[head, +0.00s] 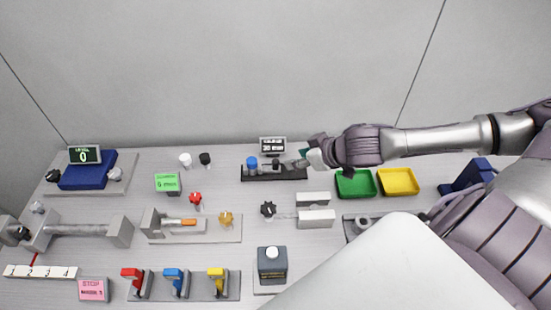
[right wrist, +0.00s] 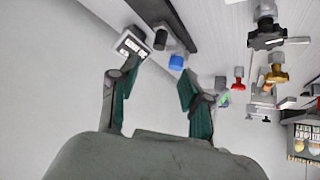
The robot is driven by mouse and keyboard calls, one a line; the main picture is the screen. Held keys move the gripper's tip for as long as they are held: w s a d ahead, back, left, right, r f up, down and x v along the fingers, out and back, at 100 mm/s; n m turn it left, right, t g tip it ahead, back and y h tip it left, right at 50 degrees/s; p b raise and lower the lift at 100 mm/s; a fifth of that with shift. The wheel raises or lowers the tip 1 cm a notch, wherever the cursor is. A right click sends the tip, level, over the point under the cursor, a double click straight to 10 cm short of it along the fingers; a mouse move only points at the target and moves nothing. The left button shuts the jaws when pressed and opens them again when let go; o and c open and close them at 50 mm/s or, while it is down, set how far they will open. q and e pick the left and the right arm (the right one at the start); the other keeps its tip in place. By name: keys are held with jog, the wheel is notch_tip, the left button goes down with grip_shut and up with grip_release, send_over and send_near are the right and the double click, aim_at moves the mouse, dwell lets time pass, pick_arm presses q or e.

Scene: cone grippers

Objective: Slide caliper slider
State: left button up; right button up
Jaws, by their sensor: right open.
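The caliper's dark rail (head: 290,173) lies along the back of the worktop near the middle. A blue block (head: 252,163) stands at its left end, and a small black slider (head: 275,163) is to the right of that. A small display (head: 272,146) stands behind the rail; its text is too small to read surely. My right gripper (head: 303,158) is at the rail's right end, apart from the slider. In the right wrist view the gripper (right wrist: 158,75) is open and empty, with the display (right wrist: 130,45), black slider (right wrist: 160,38) and blue block (right wrist: 176,62) beyond its fingertips. My left gripper is not in view.
Green (head: 355,184) and yellow (head: 398,182) trays lie right of the caliper, below my right forearm. A black knob (head: 267,209) and grey blocks (head: 316,217) sit in front. White (head: 185,159) and black (head: 205,158) knobs stand to the left. The wall is close behind.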

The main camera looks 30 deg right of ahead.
aim_at(276, 162)
jog(key=p+x, duration=0.1)
jog(key=x, duration=1.1)
jog(key=shift+d, duration=0.1)
grip_shut()
